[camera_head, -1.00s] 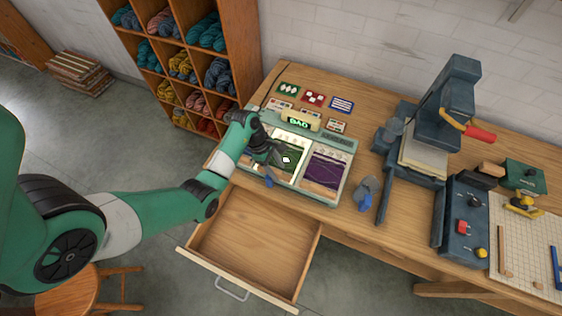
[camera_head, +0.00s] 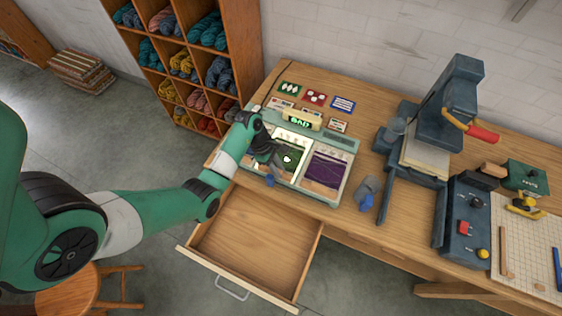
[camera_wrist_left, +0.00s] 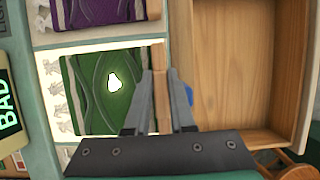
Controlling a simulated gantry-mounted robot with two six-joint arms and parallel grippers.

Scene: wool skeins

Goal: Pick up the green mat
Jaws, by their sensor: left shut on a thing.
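The green mat (camera_head: 287,159) lies in the lit left window of the pale green device (camera_head: 299,188). It has darker wavy bands and a bright white spot, and a wooden strip runs along its front edge. In the left wrist view the mat (camera_wrist_left: 110,90) fills the window. My left gripper (camera_head: 272,163) reaches over the device's left front. In the left wrist view its two fingers (camera_wrist_left: 158,103) stand on either side of the wooden strip, shut on it. The fingers hide part of the mat's front edge. My right gripper is not in view.
A purple mat (camera_head: 327,170) lies in the right window. An open, empty drawer (camera_head: 255,235) juts out below the device. A lit sign (camera_head: 298,122) stands behind. A small grey-and-blue object (camera_head: 367,190) lies right of the device, before a dark press (camera_head: 445,110).

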